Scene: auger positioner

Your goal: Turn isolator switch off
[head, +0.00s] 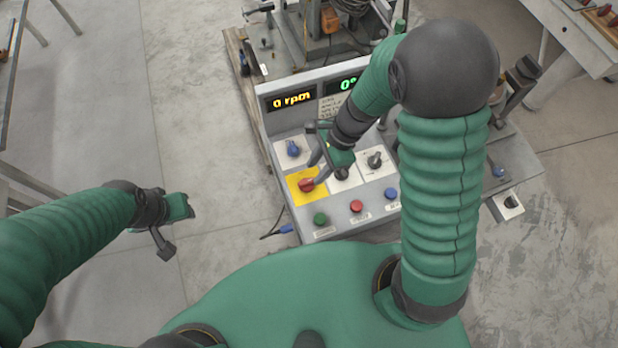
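The isolator switch, a red rotary knob (306,185) on a yellow plate (296,199), is at the left of the control panel. My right gripper (327,145) hangs just above and to the right of the knob. Its jaw stands apart from the green finger, so it looks open, with nothing seen between. I cannot tell whether it touches the knob. My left gripper (175,228) is open and empty over the floor, well left of the panel.
A blue knob (293,149) and a black switch (375,161) flank the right gripper. Green (320,219), red (356,206) and blue (391,193) buttons line the front. Displays (292,101) stand behind. The floor on the left is clear.

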